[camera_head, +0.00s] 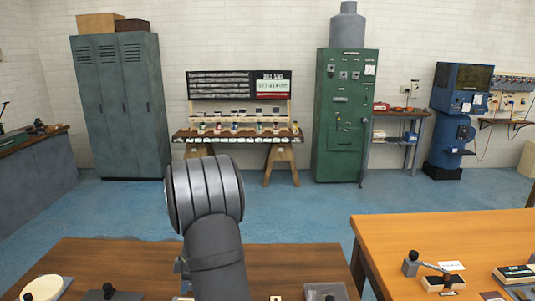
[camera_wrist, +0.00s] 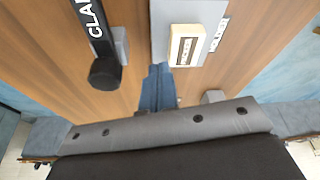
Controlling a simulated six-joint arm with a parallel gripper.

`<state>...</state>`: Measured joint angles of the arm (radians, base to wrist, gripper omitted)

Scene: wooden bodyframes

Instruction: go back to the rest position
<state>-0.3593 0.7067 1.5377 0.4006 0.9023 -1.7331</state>
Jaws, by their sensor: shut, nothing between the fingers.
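My gripper (camera_wrist: 158,88) shows in the wrist view as a narrow blue-grey pair of fingers beyond the grey wrist body. The fingers are together with nothing between them, above a brown wooden table top (camera_wrist: 260,60). In the head view my arm rises in the lower middle, in front of the brown table (camera_head: 120,255); the gripper itself does not show there.
In the wrist view a grey plate with a cream labelled block (camera_wrist: 184,45) lies just past the fingers. A black-knobbed piece (camera_wrist: 105,72) is left of them. An orange-brown table (camera_head: 440,230) stands at right. Blue floor behind is open.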

